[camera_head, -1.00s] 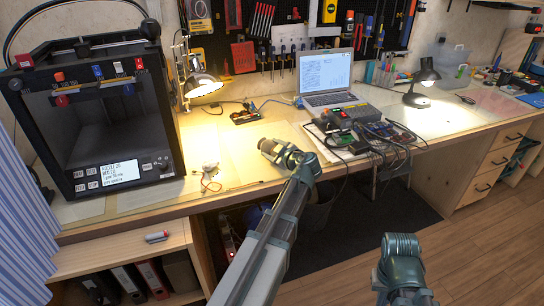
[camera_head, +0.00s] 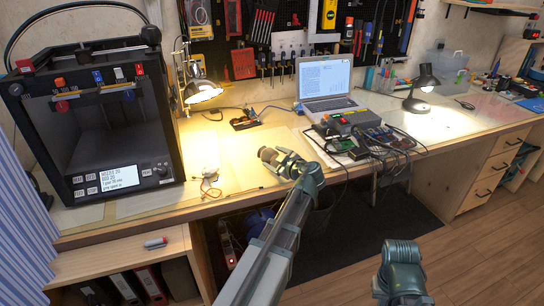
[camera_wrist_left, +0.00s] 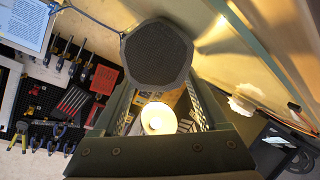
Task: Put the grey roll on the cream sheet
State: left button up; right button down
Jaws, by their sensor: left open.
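The grey roll (camera_head: 268,155) is a short brownish-grey cylinder at the tip of my left gripper (camera_head: 279,160). In the left wrist view its dark, many-sided end (camera_wrist_left: 157,54) fills the space by the fingertips. My left gripper is open, with the roll at its fingertips; I cannot tell whether the fingers touch it. The cream sheet (camera_head: 243,172) appears as a pale flat area on the desk under and around the roll. My arm hides part of it. I cannot tell whether the roll rests on it. My right gripper is out of view; only part of that arm shows.
A 3D printer (camera_head: 105,115) stands at the left of the desk. A lit lamp (camera_head: 203,92) and a small white item with wires (camera_head: 209,174) are nearby. A laptop (camera_head: 325,85) and cabled electronics (camera_head: 360,135) are to the right. The sheet's left side looks clear.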

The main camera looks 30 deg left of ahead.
pick_arm(q)
jog(key=p+v, duration=0.2)
jog(key=v, duration=0.8)
jog(key=shift+s+d+r+p, duration=0.1)
jog(key=shift+s+r+p, duration=0.05)
jog(key=shift+p, duration=0.25)
jog(key=s+d+r+m+g+h+p, duration=0.2)
jog(key=s+d+m+h+p, duration=0.3)
jog(key=s+d+m+p, duration=0.4)
jog(key=s+d+r+m+g+h+p, duration=0.2)
jog(key=s+d+m+g+h+p, duration=0.3)
jog(key=s+d+m+p, duration=0.5)
jog(key=s+d+m+h, duration=0.1)
jog(key=d+m, duration=0.2)
jog(key=d, duration=0.3)
jog(key=shift+s+d+m+g, duration=0.3)
jog(key=shift+s+d+m, duration=0.05)
jog(key=shift+s+m, duration=0.05)
